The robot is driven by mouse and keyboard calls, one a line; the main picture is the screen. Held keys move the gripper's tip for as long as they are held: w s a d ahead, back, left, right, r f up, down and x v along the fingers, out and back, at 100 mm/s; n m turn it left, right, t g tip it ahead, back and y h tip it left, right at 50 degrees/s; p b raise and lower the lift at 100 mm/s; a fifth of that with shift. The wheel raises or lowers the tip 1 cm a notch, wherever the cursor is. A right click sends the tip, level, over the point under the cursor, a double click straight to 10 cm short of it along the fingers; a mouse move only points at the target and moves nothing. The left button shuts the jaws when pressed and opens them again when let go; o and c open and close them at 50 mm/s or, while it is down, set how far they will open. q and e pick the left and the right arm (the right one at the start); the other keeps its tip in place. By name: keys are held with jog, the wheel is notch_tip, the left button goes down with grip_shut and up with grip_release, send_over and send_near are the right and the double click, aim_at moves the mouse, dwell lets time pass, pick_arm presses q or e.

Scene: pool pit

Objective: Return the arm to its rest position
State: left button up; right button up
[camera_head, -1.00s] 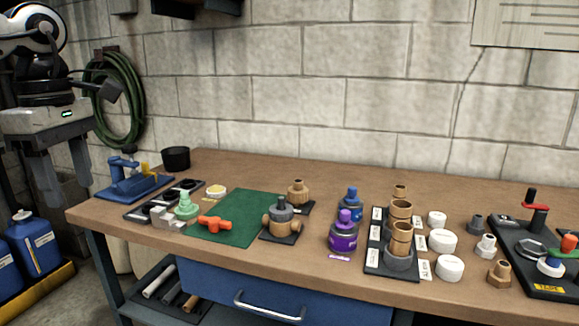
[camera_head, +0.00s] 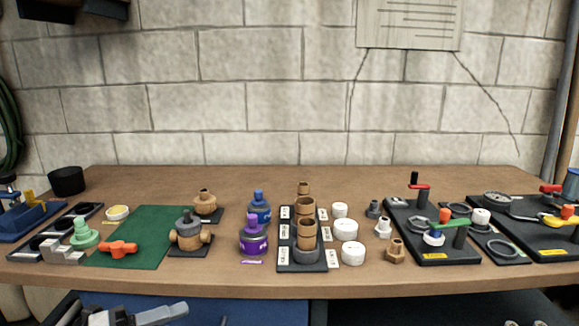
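My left gripper (camera_head: 165,313) shows as a grey metal shape at the bottom left edge, low in front of the bench's blue drawer. It is cut off by the frame, so its opening is unclear. Nothing is seen in it. It is below and apart from the things on the bench. My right gripper is not clearly visible; only small shiny bits of something show at the bottom right edge.
The bench's back strip is free.

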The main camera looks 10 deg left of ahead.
pick_arm(q)
jog(key=s+d+f+n+y, duration=0.3)
jog(key=f+n, duration=0.2)
jog(key=n, duration=0.4)
jog(key=s+d+f+n+y, duration=0.3)
jog(key=f+n, duration=0.3)
jog(key=n, duration=0.4)
jog(key=s+d+f+n+y+p, duration=0.1)
jog(key=s+f+n+y, duration=0.3)
jog(key=n, duration=0.5)
notch_tip(320, 180, down, 2)
jog(key=shift+s+d+f+n+y, duration=0.1)
jog(key=shift+s+d+n+y, duration=0.3)
jog(key=shift+d, duration=0.5)
